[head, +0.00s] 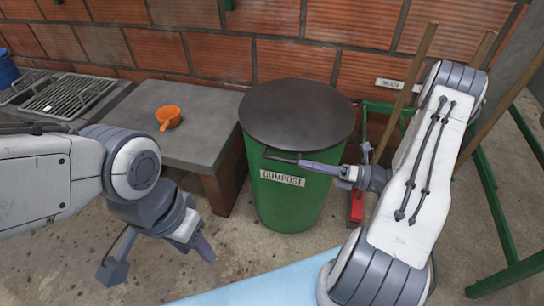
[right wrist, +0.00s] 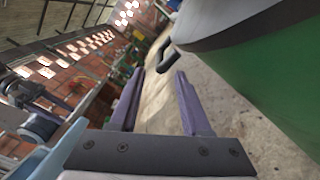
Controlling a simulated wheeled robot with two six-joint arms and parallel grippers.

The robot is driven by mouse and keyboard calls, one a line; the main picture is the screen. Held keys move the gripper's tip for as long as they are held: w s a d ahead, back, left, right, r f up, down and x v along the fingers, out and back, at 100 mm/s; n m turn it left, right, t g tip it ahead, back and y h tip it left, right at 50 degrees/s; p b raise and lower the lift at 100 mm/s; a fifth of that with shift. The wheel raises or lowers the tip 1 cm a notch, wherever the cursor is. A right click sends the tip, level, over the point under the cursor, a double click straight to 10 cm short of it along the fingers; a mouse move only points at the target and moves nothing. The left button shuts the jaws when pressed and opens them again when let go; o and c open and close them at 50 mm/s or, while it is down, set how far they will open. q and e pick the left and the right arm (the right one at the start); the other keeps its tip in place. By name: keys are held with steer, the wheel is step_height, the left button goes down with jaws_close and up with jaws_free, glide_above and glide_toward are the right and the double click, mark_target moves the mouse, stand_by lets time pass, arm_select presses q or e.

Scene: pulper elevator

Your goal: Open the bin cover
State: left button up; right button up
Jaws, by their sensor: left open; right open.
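The green compost bin (head: 290,205) stands on the floor against the brick wall, with a white COMPOST label on its front. Its round dark cover (head: 297,112) lies flat on top, closed. A dark handle (head: 281,158) sticks out at the cover's front edge; it also shows in the right wrist view (right wrist: 180,52). My right gripper (head: 304,164) is open, with its fingertips close to the handle. In the right wrist view the handle is just beyond the fingertips, not between the fingers. My left gripper (head: 159,264) is open and empty, low at the left, apart from the bin.
A grey counter (head: 190,100) with an orange scoop (head: 169,117) stands left of the bin. A metal grate (head: 55,92) is at the far left. Wooden poles (head: 410,85) and green frames (head: 500,205) stand at the right. Some floor before the bin is clear.

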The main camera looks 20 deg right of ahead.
mark_target(265, 157)
steer(key=b+x, duration=0.2)
steer(key=x, duration=0.8)
steer(key=shift+w+a, duration=0.1)
jaws_close()
stand_by(1.2)
